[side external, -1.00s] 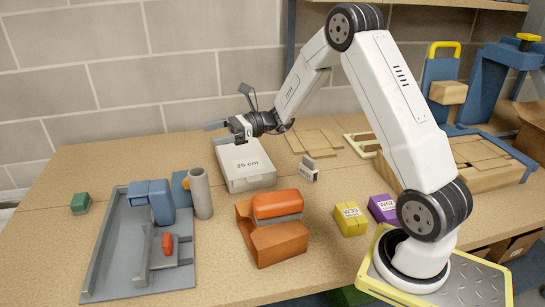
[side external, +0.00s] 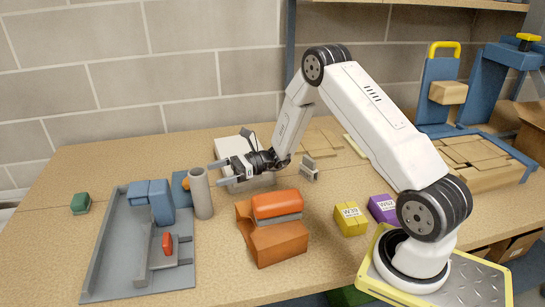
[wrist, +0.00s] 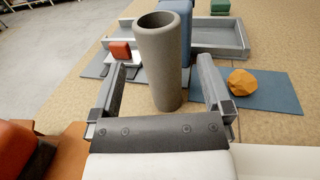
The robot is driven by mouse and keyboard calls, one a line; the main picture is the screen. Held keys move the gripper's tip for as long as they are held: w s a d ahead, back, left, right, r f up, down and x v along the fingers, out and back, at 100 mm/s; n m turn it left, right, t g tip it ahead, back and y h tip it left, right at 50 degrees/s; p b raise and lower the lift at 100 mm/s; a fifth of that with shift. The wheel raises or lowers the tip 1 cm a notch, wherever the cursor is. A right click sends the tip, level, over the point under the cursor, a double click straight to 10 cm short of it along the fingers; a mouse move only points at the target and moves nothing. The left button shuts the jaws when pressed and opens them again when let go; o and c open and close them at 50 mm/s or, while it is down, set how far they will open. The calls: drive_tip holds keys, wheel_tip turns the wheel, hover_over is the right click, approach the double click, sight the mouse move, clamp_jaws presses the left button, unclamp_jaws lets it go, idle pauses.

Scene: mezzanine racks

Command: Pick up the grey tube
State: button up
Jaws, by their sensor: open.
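The grey tube (side external: 201,194) stands upright on the bench, just right of the blue block on the grey tray. In the wrist view the tube (wrist: 162,65) stands ahead of my gripper, between the lines of its two fingers, and its hollow top shows. My gripper (side external: 215,172) is open and empty, with its fingers pointing left toward the tube's upper part. In the wrist view the fingers (wrist: 160,80) lie one on each side of the tube. I cannot tell whether the tube is fully between the fingertips. No contact shows.
The grey tray (side external: 110,240) with a red piece (side external: 167,243) lies left of the tube. A blue plate with an orange lump (wrist: 242,82) is close behind it. An orange-brown holder (side external: 275,242) stands to the right. A white box (side external: 228,152) is behind my gripper.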

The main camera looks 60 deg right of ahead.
sight(193, 181)
drive_tip(key=shift+x, duration=1.15)
drive_tip(key=shift+x, duration=2.6)
clamp_jaws()
